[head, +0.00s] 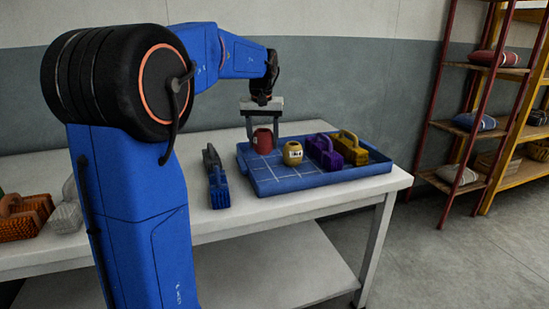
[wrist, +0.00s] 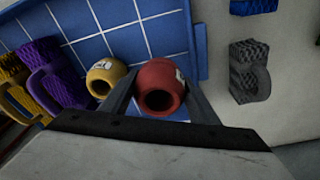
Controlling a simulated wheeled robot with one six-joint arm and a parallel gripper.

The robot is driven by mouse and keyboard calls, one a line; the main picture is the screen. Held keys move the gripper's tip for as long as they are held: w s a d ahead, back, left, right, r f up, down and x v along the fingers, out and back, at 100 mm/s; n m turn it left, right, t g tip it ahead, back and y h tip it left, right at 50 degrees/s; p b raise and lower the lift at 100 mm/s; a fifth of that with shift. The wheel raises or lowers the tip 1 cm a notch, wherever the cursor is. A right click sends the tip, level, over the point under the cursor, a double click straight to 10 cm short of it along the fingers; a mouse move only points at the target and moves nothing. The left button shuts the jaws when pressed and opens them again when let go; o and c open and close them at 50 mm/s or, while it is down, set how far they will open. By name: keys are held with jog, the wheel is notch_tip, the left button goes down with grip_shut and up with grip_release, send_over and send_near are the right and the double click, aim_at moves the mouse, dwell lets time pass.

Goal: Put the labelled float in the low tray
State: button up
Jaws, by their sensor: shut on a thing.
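The low tray (head: 285,182) is blue with a white grid and lies at the right end of the table. My gripper (head: 262,138) points down over its back left part. It is shut on a red float (wrist: 160,84), round with an open mouth and a pale label patch on its side. The red float (head: 263,146) is within the tray's outline; I cannot tell whether it touches the tray floor. A yellow float (head: 292,153) with a white label stands in the tray just right of the red one. It also shows in the wrist view (wrist: 107,75).
A purple handled block (head: 323,152) and a yellow one (head: 350,148) fill the tray's right part. A dark grey block (head: 211,158) and a blue one (head: 218,188) sit left of the tray. The tray's front left is clear.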

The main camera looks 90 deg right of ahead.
jog(key=shift+f, duration=2.95)
jog(key=shift+f, duration=0.1)
jog(key=o, duration=1.1)
jog(key=r, duration=0.4)
jog(key=a+r, duration=0.1)
jog(key=r, duration=0.7)
jog(key=shift+a, duration=0.4)
